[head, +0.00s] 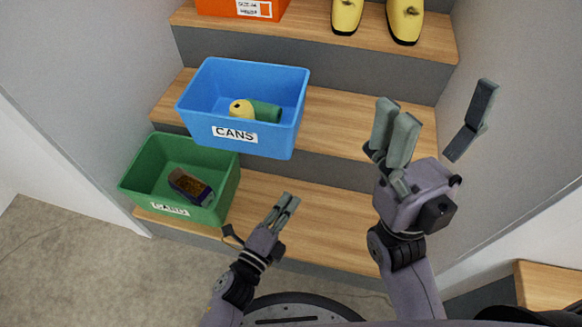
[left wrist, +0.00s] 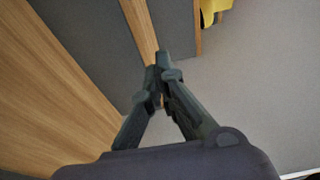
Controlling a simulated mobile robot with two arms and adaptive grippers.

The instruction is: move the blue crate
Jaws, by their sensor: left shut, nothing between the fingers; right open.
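The blue crate (head: 196,96) stands on a wooden stair step, left of the middle in the head view. Its front label reads CANS. A green and yellow can-like thing (head: 262,111) lies inside. My left gripper (head: 287,204) is below and apart from the crate, over the lower step. It is shut and empty; its fingertips meet in the left wrist view (left wrist: 160,73). My right gripper (head: 442,126) is open and empty, to the right of the crate, with its fingers spread wide.
A green crate (head: 150,160) with a dark packet (head: 190,187) stands on the lower step at left. An orange box (head: 215,6) and yellow shoes (head: 404,20) are on the upper step. Grey walls flank the stairs. The step right of the blue crate is bare.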

